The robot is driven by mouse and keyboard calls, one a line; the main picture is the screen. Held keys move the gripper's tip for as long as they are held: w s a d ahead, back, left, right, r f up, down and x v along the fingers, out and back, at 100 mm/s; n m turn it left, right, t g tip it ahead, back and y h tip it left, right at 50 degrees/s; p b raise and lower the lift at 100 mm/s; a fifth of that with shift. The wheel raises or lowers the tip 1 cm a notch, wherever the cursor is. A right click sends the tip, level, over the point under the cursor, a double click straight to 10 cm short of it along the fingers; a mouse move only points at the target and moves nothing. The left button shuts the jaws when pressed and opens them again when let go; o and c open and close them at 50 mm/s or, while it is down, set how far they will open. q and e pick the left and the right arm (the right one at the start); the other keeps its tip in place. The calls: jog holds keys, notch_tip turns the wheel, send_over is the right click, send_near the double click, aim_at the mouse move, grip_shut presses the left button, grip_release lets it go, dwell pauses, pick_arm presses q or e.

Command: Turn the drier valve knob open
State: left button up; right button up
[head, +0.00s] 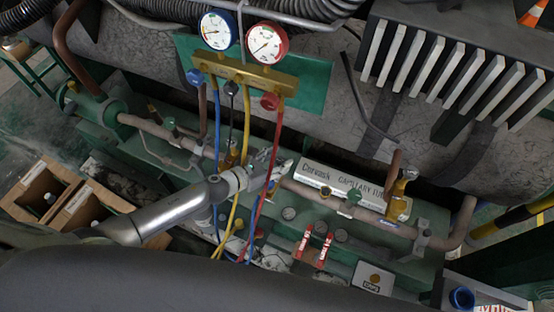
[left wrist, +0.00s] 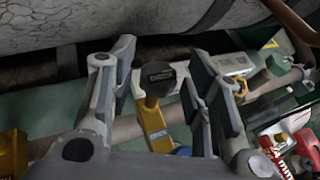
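My left gripper (head: 276,166) reaches in from the left over the pipe run, just left of the white labelled cylinder (head: 340,184). In the left wrist view the left gripper (left wrist: 165,82) has its two fingers spread apart. Between them, a little beyond, shows a brass valve body (left wrist: 154,128) with a dark knob-like top (left wrist: 158,74); I take this for the drier valve. Contact with the fingers cannot be made out. In the head view the gripper hides this valve. My right gripper is not in view.
A gauge manifold (head: 245,76) with blue, yellow and red hoses hangs behind the gripper, its hoses passing close by it. A green knob (head: 354,196) and a brass valve (head: 400,190) stand to the right. Red-handled parts (head: 312,246) lie in front. Wooden boxes (head: 85,205) stand at left.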

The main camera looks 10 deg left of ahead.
pick_arm(q)
jog(key=c, duration=0.7)
jog(key=shift+c, duration=0.2)
jog(key=n+y, duration=0.1)
jog(key=n+t+y, duration=0.1)
jog(key=n+y, duration=0.1)
jog(key=shift+s+d+t, duration=0.15)
jog(key=shift+d+t, duration=0.1)
jog(key=shift+t, duration=0.05)
jog(key=n+y, duration=0.2)
jog(key=y, duration=0.1)
jog(key=n+y, duration=0.1)
jog(key=shift+d+n+t+y, duration=0.25)
jog(key=shift+n+t+y, duration=0.05)
jog(key=shift+n+t, duration=0.1)
jog(key=n+y, duration=0.2)
jog(key=y, duration=0.1)
jog(key=shift+d+n+b, duration=0.15)
jog(key=shift+n+b, duration=0.15)
jog(key=shift+d+n+g+y+b, duration=0.1)
jog(key=shift+n+g+y+b, duration=0.7)
jog(key=shift+n+y, duration=1.4)
jog(key=shift+g, duration=0.3)
